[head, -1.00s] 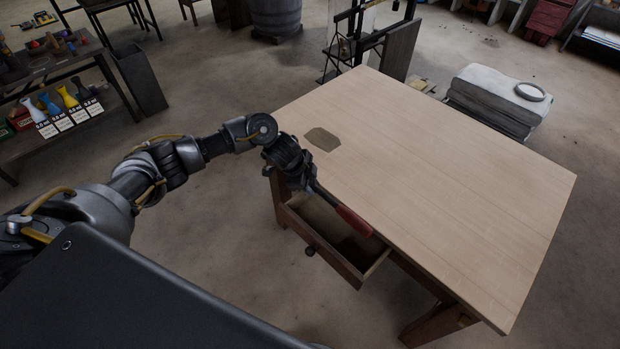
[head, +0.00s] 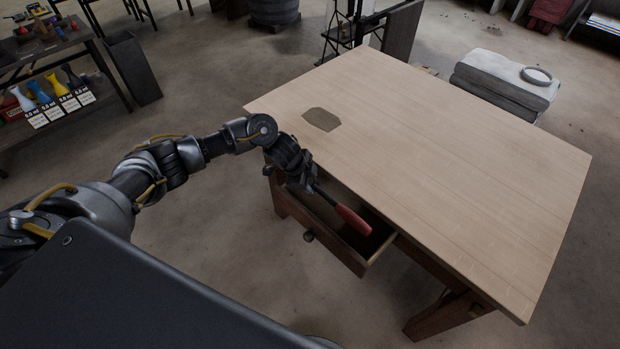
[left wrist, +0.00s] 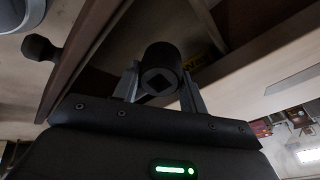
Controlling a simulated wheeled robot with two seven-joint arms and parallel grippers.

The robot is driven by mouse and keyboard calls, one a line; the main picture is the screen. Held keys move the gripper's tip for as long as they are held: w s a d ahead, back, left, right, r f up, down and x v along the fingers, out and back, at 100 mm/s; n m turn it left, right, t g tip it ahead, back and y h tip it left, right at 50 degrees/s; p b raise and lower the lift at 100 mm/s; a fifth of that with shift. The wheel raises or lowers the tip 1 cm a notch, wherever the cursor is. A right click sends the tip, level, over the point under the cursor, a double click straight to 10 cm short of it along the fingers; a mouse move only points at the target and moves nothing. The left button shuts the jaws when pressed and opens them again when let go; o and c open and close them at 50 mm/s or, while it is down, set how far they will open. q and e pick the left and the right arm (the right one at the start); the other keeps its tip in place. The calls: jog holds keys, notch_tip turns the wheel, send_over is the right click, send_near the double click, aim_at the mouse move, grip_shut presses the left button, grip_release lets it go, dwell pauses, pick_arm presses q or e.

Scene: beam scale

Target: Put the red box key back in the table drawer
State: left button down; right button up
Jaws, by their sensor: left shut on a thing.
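The red box key is a grey-shafted tool with a red handle (head: 354,220). My left gripper (head: 308,183) is shut on its shaft end; the handle slants down to the right. In the left wrist view the key shows as a dark round socket with a square hole (left wrist: 160,72), between my fingers. The table drawer (head: 333,250) is pulled open under the table's near left edge, and the key is over its opening. Whether the key touches the drawer floor cannot be told. The drawer's wall shows beside my gripper in the left wrist view (left wrist: 88,48). My right gripper is not in view.
The tabletop (head: 430,150) overhangs the drawer's back part and is bare except for a dark flat patch (head: 321,119). A round knob (head: 308,236) sticks out from the drawer front. A shelf with bottles (head: 50,100) stands at the far left. The floor in front is clear.

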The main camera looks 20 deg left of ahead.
pick_arm(q)
jog(key=shift+f+b, duration=1.55)
jog(key=shift+f, duration=1.2)
jog(key=c, duration=0.7)
grip_release()
jog(key=shift+o, duration=0.2)
jog(key=shift+f, duration=0.1)
jog(key=o, duration=0.7)
jog(key=shift+c, duration=0.2)
jog(key=shift+r, duration=0.2)
